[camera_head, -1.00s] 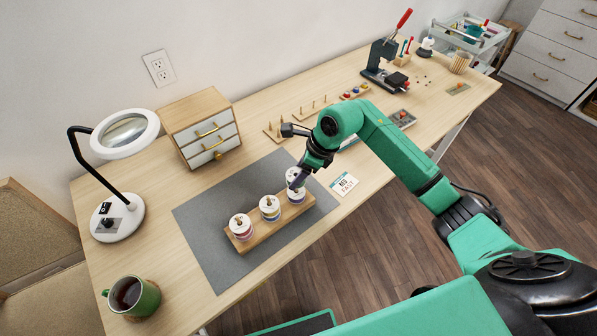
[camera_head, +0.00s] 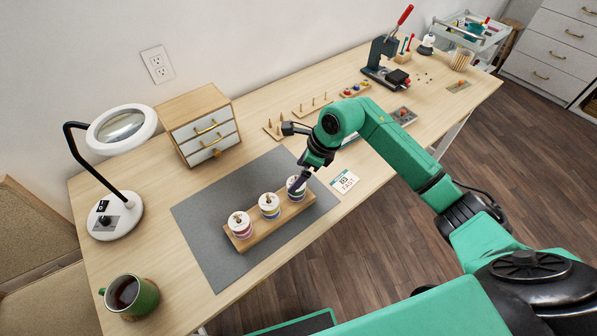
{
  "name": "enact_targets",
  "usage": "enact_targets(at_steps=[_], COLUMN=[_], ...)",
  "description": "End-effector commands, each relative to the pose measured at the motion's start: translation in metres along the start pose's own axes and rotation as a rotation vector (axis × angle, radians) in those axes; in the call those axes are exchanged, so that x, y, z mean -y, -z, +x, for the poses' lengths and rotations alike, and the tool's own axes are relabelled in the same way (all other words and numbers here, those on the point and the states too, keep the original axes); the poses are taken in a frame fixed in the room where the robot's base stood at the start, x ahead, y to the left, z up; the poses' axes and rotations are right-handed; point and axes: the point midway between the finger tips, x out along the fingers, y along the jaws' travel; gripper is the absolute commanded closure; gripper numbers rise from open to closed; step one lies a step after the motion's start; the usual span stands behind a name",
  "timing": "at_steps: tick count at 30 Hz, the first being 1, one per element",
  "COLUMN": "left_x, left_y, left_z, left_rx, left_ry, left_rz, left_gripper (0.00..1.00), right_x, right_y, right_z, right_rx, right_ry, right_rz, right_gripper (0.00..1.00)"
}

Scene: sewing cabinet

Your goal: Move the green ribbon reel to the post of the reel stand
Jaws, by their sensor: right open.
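A wooden reel stand (camera_head: 256,239) lies on the grey mat, with white-flanged ribbon reels at three places along it. The left reel (camera_head: 240,225) shows a pink-purple band and the middle reel (camera_head: 269,206) has a white top. The right-hand reel (camera_head: 296,186) is partly covered by my right gripper. The ribbon colours are too small to tell surely, so I cannot single out the green one. My right gripper (camera_head: 299,183) is open, pointing down at the right-hand reel, with its fingers at or just around its top. My left gripper is out of view.
A grey mat (camera_head: 205,235) has bare room left of the stand. A small drawer cabinet (camera_head: 200,128), a magnifier lamp (camera_head: 120,215) and a green mug (camera_head: 130,296) stand to the left. A printed card (camera_head: 344,181) lies right of my gripper. Pegged wooden racks (camera_head: 312,106) lie behind my arm.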

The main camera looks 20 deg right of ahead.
Motion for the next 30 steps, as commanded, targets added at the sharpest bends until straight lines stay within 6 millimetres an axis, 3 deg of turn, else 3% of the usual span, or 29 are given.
enact_targets(at_steps=[5,12,15,20,30], left_x=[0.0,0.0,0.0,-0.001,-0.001], left_y=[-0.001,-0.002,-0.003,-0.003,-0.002], left_z=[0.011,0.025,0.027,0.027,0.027], left_rx=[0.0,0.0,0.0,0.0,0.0], left_ry=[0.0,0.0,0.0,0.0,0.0], left_rz=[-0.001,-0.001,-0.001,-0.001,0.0], left_gripper=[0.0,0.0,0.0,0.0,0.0], right_x=[0.002,0.001,0.001,0.0,0.0], right_y=[0.001,0.001,0.001,0.001,0.0], right_z=[-0.035,-0.107,-0.127,-0.141,-0.141], right_rx=[0.0,0.001,0.0,-0.001,0.0], right_ry=[0.008,0.008,0.005,0.001,0.001], right_rz=[-0.002,-0.002,0.0,0.0,0.0], right_gripper=[0.0,0.0,0.0,0.0,0.0])
